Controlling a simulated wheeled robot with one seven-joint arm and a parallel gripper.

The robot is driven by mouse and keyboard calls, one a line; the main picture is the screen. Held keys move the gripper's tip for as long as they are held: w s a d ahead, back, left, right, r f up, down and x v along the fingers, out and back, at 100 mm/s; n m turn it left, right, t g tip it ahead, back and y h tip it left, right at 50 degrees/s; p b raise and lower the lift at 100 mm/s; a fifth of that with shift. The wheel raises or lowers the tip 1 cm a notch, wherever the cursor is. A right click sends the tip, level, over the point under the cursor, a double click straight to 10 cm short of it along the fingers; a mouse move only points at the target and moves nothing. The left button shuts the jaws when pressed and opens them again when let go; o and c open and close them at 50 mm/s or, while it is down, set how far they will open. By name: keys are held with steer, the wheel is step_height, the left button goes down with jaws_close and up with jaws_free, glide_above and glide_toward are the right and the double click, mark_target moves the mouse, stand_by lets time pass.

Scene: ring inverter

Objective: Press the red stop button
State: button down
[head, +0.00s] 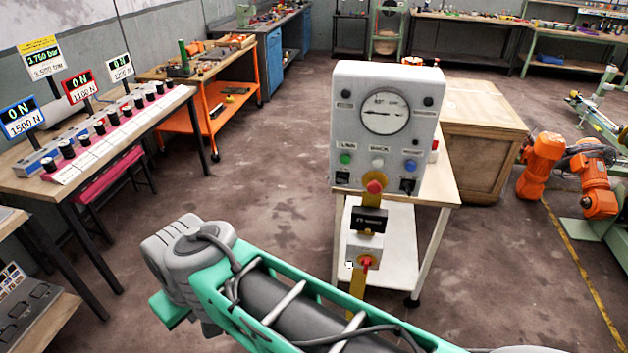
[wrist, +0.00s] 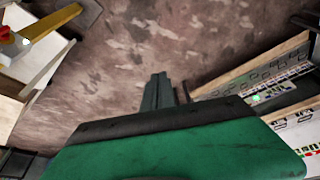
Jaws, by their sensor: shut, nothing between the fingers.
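A second red button (head: 366,262) is on a small white box lower on that strip. I cannot tell which is the stop button. A red button (wrist: 4,32) also shows at the upper left edge of the wrist view. My gripper (wrist: 158,78) is shut and empty over bare floor, apart from the buttons. My arm's grey wrist is left of the panel in the head view.
A wooden crate (head: 482,140) stands behind the panel. Orange machines (head: 560,165) are at right. A bench (head: 95,150) with black knobs and force displays is at left, beside an orange trolley (head: 205,105). Floor between bench and panel is clear.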

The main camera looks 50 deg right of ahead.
steer(key=shift+w+a, duration=0.2)
steer(key=shift+w, duration=0.05)
steer(key=w+d+r+m+g+h+b, duration=0.1)
steer(key=d+r+m+h, duration=0.2)
steer(key=d+m, duration=0.85)
steer(key=d+r+m+g+h+b, duration=0.1)
steer(key=d+r+m+h+b, duration=0.15)
steer(key=d+m, duration=0.9)
steer(key=s+d+r+m+g+h, duration=0.1)
steer(key=s+d+r+m+g, duration=0.1)
steer(key=d, duration=0.6)
steer(key=s+d+r+m+g, duration=0.1)
steer(key=s+d+r+m, duration=0.1)
steer(key=s+d+m, duration=0.3)
steer(key=s+d, duration=0.2)
steer(key=d, duration=0.1)
steer(key=shift+s+d+r+g+h, duration=0.2)
steer(key=shift+s+r+g+h, duration=0.05)
steer(key=shift+r+g+h, duration=0.15)
steer(key=shift+f, duration=0.1)
